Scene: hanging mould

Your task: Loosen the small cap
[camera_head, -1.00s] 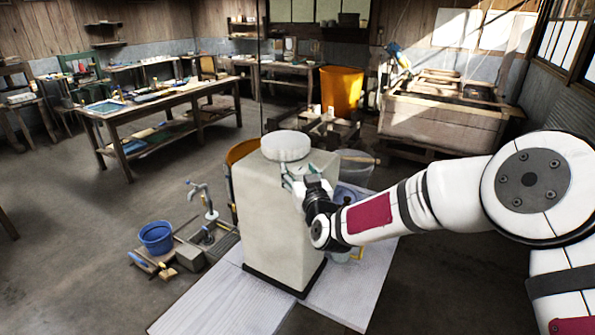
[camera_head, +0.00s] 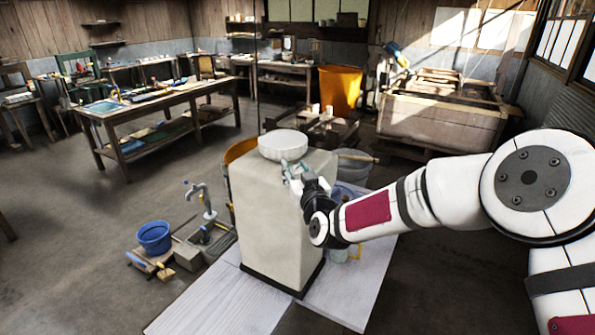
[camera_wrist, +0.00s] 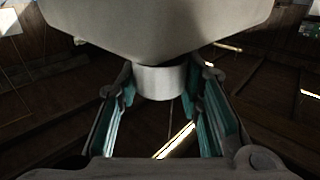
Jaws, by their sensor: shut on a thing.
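The small cap (camera_wrist: 160,82) is a pale short cylinder in the wrist view, joined to a larger pale rounded body (camera_wrist: 155,25) that fills the top of that view. My gripper (camera_wrist: 162,92) has its teal-padded fingers on either side of the cap and is shut on it. The small cap cannot be made out there, and the fingertips are partly hidden.
A pale board (camera_head: 225,300) lies under the block. A blue bucket (camera_head: 155,237) and a tap (camera_head: 205,200) stand to the left. A grey bucket (camera_head: 355,165) is behind my arm. A long workbench (camera_head: 165,105) stands farther back, with open floor before it.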

